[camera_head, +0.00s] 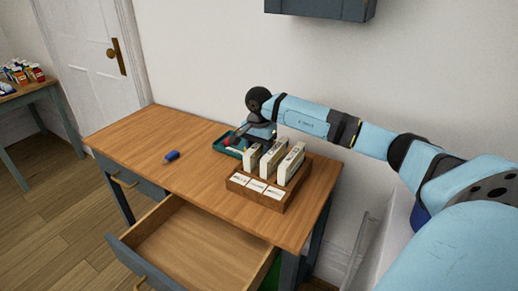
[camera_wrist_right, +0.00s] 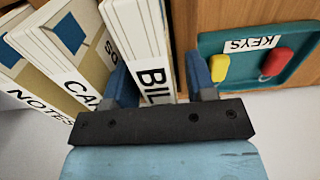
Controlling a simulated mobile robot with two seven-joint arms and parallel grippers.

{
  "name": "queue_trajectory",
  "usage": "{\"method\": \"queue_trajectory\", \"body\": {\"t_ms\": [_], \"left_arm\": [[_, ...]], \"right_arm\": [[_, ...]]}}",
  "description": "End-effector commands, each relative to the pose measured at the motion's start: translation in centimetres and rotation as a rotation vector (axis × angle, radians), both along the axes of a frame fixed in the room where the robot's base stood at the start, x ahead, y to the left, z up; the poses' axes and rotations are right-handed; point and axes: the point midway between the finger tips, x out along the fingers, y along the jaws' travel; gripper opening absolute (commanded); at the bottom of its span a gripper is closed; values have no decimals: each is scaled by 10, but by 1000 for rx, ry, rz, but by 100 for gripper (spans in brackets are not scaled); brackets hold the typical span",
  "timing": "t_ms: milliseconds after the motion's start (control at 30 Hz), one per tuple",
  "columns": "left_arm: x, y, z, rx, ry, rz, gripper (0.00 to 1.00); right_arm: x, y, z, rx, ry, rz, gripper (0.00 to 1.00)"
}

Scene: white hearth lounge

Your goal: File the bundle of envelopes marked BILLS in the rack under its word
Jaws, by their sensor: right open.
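A wooden rack (camera_head: 262,203) on the desk holds pale upright envelope bundles, with white word cards on its front too small to read. The bundle marked BIL (camera_wrist_right: 150,75), its last letters hidden, stands between the fingers of my right gripper (camera_wrist_right: 160,88). The fingers are open, one on each side; contact cannot be told. In the head view, that gripper (camera_head: 260,132) is behind the rack's left end, beside the leftmost bundle (camera_head: 251,160). Bundles marked NOTES (camera_wrist_right: 30,85) and CA (camera_wrist_right: 70,45) stand to the left in the wrist view. My left gripper is not visible.
A teal tray (camera_head: 222,145) marked KEYS, with yellow and red items, lies just beside the rack. A blue object (camera_head: 171,156) lies on the desk (camera_head: 130,130). An open, empty-looking drawer (camera_head: 195,250) juts out in front. The desk's left part is mostly clear.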

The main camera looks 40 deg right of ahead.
Motion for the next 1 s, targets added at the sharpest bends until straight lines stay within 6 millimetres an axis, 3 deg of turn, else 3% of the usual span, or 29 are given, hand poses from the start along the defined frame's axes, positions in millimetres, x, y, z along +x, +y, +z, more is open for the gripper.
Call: {"method": "queue_trajectory", "body": {"t_ms": [167,500,700,1000], "left_arm": [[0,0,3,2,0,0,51],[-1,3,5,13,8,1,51],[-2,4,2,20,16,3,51],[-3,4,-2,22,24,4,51]], "right_arm": [[1,0,12,0,-2,0,51],[1,0,82,0,-3,0,51],[0,0,113,1,-2,-1,51],[0,1,124,0,0,0,51]]}}
